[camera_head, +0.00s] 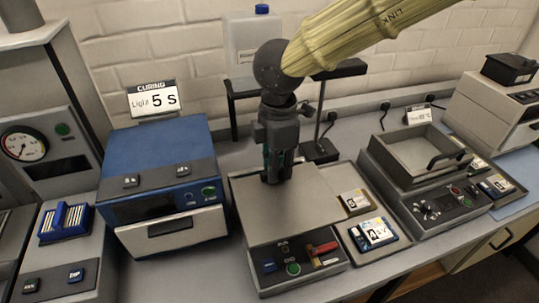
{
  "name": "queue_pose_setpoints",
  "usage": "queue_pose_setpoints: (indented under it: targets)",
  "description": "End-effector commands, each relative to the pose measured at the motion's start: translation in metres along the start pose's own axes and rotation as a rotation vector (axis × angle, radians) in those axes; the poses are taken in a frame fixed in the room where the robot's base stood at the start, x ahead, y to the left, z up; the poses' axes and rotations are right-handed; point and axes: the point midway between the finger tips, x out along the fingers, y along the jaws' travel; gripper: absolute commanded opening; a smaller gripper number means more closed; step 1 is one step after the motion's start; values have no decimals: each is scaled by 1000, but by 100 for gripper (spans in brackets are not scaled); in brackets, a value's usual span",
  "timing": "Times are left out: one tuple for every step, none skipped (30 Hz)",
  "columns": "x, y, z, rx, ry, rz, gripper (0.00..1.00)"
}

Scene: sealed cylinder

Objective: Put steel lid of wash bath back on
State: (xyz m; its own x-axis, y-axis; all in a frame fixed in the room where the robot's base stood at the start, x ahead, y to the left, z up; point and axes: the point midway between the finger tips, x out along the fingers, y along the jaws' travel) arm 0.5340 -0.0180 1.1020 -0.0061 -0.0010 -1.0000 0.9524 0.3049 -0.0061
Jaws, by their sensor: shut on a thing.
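My gripper (277,178) points straight down over the middle unit, with its fingertips at the top of a flat grey steel plate, the lid (285,214). It is shut on the lid's grip, which the fingers hide. The lid lies level over the top of the middle unit (290,268), which has buttons and a red lever on its front. I cannot tell whether the lid touches the unit or is slightly above it. An open rectangular steel basin (425,152) with a dark front handle stands to the right; no cover is on it.
A blue curing oven (165,185) stands close on the left, its sign reading 5 s. Labelled cards (373,233) lie on a tray right of the lid. A dark stand (320,150) and a white-blue bottle (252,40) are behind. Bare bench runs along the front.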

Motion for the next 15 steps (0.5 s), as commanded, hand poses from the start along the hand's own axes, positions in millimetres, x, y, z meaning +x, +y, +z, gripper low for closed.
queue_pose_setpoints:
  targets:
    - [-2, 11, 1, 1, 0, -1, 0]
    - [-1, 17, 1, 0, 0, -1, 0]
    - [0, 25, 2, -1, 0, 0, 0]
    - [0, 30, 3, -1, 0, 0, 0]
    - [1, 36, 3, -1, 0, -1, 0]
    - [1, 42, 4, -1, 0, 0, 0]
    - [2, 46, 4, -1, 0, 0, 0]
    - [3, 50, 4, -2, -1, -1, 0]
    - [3, 55, 5, -2, 0, -1, 0]
    - [3, 58, 5, -3, -1, 0, 0]
    - [4, 60, 5, -4, -1, 0, 0]
    - [4, 62, 5, -4, -1, 0, 0]
    - [4, 63, 5, -4, -1, 0, 0]
    - [5, 64, 5, -4, -1, 0, 0]
    - [5, 66, 5, -4, 0, 0, 0]
